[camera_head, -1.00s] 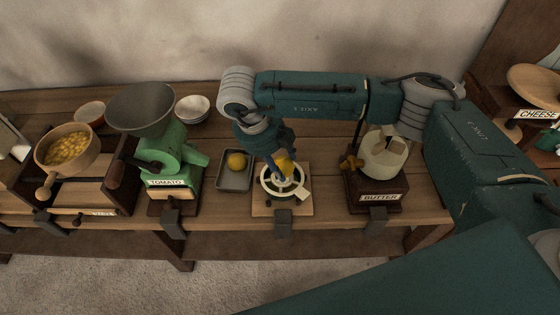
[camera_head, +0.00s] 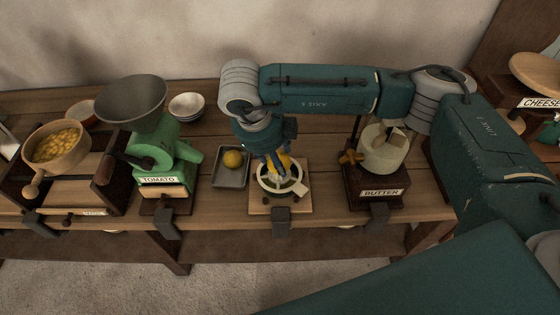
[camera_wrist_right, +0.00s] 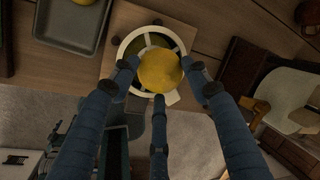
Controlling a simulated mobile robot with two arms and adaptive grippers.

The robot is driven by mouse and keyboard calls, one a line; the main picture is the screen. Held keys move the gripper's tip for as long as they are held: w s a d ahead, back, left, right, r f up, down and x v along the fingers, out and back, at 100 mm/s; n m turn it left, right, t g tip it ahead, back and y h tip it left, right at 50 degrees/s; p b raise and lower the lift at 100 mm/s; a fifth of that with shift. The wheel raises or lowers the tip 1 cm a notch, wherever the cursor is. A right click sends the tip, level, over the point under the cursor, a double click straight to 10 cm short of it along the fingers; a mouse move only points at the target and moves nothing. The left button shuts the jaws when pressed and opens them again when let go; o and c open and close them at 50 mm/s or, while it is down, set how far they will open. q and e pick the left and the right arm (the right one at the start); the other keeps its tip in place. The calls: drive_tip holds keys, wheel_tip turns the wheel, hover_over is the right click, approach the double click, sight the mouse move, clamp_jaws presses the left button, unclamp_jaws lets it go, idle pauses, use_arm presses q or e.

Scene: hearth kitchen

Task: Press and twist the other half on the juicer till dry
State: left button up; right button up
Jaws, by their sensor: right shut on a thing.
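The juicer (camera_head: 272,184) is a round white ring with spokes on a wooden board, near the front of the bench. My right gripper (camera_head: 278,170) is directly over it, pointing down. In the right wrist view its fingers (camera_wrist_right: 160,78) are shut around a yellow fruit half (camera_wrist_right: 161,70), which sits over the juicer's middle and hides its centre. The juicer's white rim (camera_wrist_right: 125,48) shows around the fruit. Whether the fruit touches the juicer is hard to tell. Another yellow fruit piece (camera_head: 233,159) lies in the grey tray (camera_head: 218,180). My left gripper is not in view.
Left of the tray stands a green tomato mill (camera_head: 165,150) with a grey funnel. Right of the juicer stands the butter churn (camera_head: 381,155). White bowls (camera_head: 187,102) stand behind. A pan of yellow pieces (camera_head: 57,145) is at far left.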

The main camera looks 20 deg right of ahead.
drive_tip(key=m, duration=0.1)
drive_tip(key=f+m+g+b, duration=0.1)
drive_tip(key=m, duration=0.1)
drive_tip(key=shift+s+a, duration=0.1)
drive_tip(key=shift+s, duration=0.05)
drive_tip(key=m+g, duration=0.1)
drive_tip(key=m, duration=0.2)
drive_tip(key=shift+r+h+b, duration=0.15)
drive_tip(key=shift+h+b, duration=0.15)
drive_tip(key=shift+b, duration=0.05)
drive_tip(key=shift+d+n+t+b, duration=0.2)
drive_tip(key=shift+n+t+b, duration=0.2)
drive_tip(key=shift+n+b, duration=0.8)
drive_tip(key=shift+w+r+n+t+b, duration=0.1)
drive_tip(key=shift+w+n+t+b, duration=0.1)
drive_tip(key=shift+n+b, duration=0.5)
drive_tip(key=shift+w+r+n+t+b, duration=0.1)
drive_tip(key=shift+w+n+t+b, duration=0.1)
drive_tip(key=shift+n+b, duration=0.45)
drive_tip(key=shift+r+n+y, duration=0.1)
drive_tip(key=shift+n+y, duration=0.3)
drive_tip(key=shift+n, duration=0.25)
